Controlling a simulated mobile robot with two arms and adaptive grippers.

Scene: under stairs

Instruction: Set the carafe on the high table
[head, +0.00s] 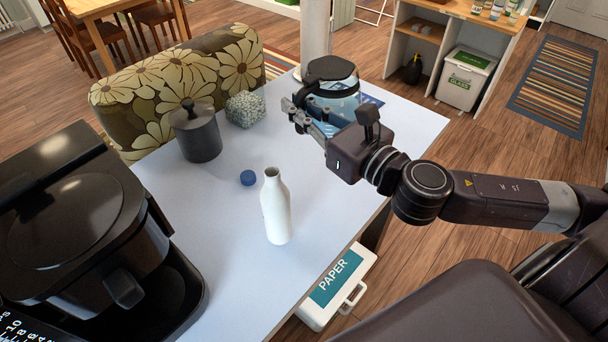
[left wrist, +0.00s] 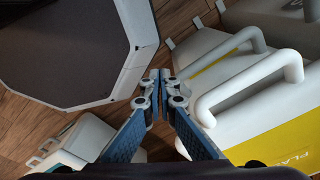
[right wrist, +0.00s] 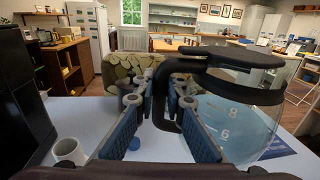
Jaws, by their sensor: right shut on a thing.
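The carafe (head: 342,101) is clear glass with a black lid, a black handle and measuring marks. It is upright at the far right end of the white table (head: 410,125), the high surface in front of me. My right gripper (head: 290,108) is shut on its handle. The right wrist view shows the carafe (right wrist: 235,125) with the handle between the fingers. I cannot tell if its base touches the tabletop. My left gripper (left wrist: 160,78) is shut and empty, low beside white bins.
On the table are a white bottle (head: 276,208), a blue cap (head: 248,178), a dark canister (head: 196,130), a speckled block (head: 245,109) and a black coffee machine (head: 80,220). A blue printed sheet (head: 372,101) lies by the carafe. A PAPER bin (head: 335,290) stands below the near edge.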

